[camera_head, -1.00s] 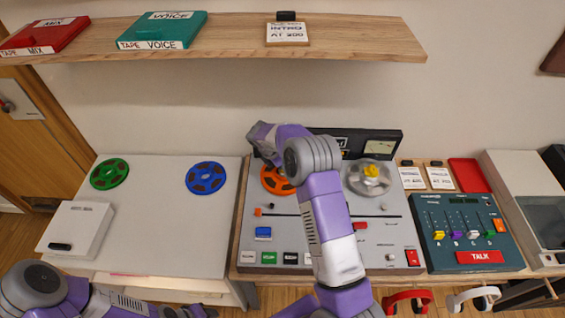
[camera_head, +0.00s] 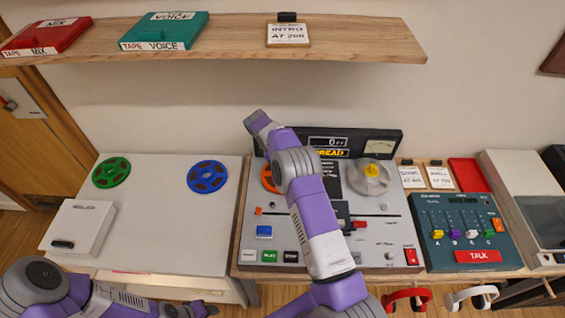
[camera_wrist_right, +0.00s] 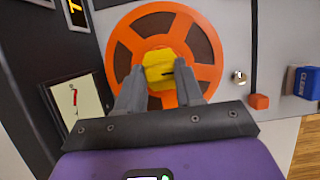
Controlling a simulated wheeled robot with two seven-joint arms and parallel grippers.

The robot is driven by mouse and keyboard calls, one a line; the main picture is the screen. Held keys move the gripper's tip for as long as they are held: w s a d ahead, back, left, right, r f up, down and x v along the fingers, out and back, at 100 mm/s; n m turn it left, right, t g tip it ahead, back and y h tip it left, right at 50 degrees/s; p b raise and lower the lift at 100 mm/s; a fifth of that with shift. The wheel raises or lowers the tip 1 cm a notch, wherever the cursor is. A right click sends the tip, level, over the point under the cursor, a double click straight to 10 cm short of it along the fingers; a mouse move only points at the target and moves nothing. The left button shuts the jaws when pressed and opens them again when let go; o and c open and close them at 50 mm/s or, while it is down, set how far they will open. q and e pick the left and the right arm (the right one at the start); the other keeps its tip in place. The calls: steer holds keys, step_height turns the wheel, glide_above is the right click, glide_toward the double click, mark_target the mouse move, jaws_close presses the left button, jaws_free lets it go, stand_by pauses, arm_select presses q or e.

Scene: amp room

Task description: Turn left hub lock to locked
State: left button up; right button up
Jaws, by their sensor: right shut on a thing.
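The left hub lock is a yellow knob (camera_wrist_right: 165,72) with a dark mark on its right side. It sits at the centre of the orange reel (camera_wrist_right: 122,62) on the tape machine (camera_head: 243,240). My right gripper (camera_wrist_right: 162,86) is shut on the knob, one finger on each side. In the head view my right arm covers the knob, and only an edge of the orange reel shows. A second yellow knob (camera_head: 371,171) sits on the grey right reel (camera_head: 368,184). My left gripper (camera_head: 190,309) is at the bottom edge, partly cut off, its opening unclear.
The machine's back panel shows a display (camera_head: 328,142) reading "Off" and a lit yellow label below it. Green (camera_head: 111,172) and blue (camera_head: 208,176) reels lie on the left table. A mixer (camera_head: 464,232) is on the right. A wooden shelf (camera_head: 215,45) runs above.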

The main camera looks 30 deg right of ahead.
stand_by(0.5)
steer(key=o, duration=1)
steer(key=shift+o, duration=0.2)
steer(key=v, duration=0.7)
steer(key=shift+r+p, duration=0.3)
